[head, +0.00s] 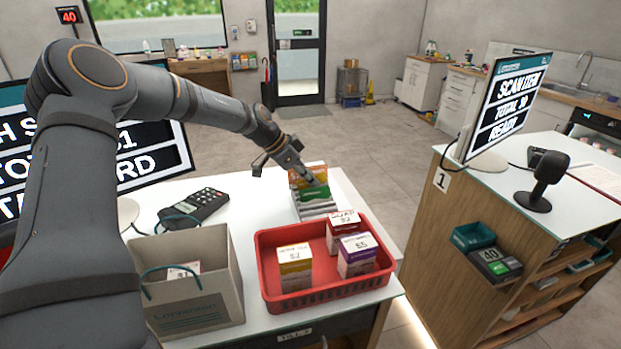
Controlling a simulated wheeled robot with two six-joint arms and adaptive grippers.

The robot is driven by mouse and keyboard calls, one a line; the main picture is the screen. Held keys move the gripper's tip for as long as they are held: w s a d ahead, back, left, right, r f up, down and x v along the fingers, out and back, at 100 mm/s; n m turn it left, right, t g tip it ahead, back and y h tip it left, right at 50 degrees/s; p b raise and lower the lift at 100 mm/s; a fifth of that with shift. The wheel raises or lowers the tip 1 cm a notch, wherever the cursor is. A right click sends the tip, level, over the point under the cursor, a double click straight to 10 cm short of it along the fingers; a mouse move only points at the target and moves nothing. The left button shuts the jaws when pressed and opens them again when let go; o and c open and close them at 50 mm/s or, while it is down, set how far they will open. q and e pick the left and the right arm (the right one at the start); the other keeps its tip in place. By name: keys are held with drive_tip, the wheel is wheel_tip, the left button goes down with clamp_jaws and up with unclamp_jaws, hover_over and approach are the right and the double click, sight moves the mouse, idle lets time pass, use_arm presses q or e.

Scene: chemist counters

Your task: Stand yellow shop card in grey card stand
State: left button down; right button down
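The grey card stand (319,211) is on the white counter behind the red basket. A green card (314,196) stands upright at its front. An orange-yellow card (298,178) shows just behind and above the green one; it may be the yellow shop card. My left gripper (309,178) reaches from the upper left, with its tip in front of these cards. Its fingers overlap the cards, so I cannot tell whether it touches or holds one. My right gripper is not in view.
The red basket (262,262) holds several small boxes. A paper bag (200,310) stands left of it, with a card terminal (193,205) behind. A screen (150,150) stands at the left. An aisle separates this counter from the right-hand counter (425,230).

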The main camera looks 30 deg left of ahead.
use_arm(q)
drive_tip(key=shift+f, duration=0.3)
drive_tip(key=c, duration=1.4)
unclamp_jaws()
drive_tip(key=shift+c, duration=0.2)
drive_tip(key=s+a+r+p, duration=0.1)
drive_tip(key=r+p, duration=0.2)
drive_tip(key=r, duration=0.4)
drive_tip(key=s+a+r+p, duration=0.1)
drive_tip(key=s+r+p, duration=0.1)
drive_tip(key=r, duration=0.5)
drive_tip(key=shift+s+a+p, duration=0.2)
drive_tip(key=shift+a+p, duration=0.2)
drive_tip(key=shift+p, duration=0.35)
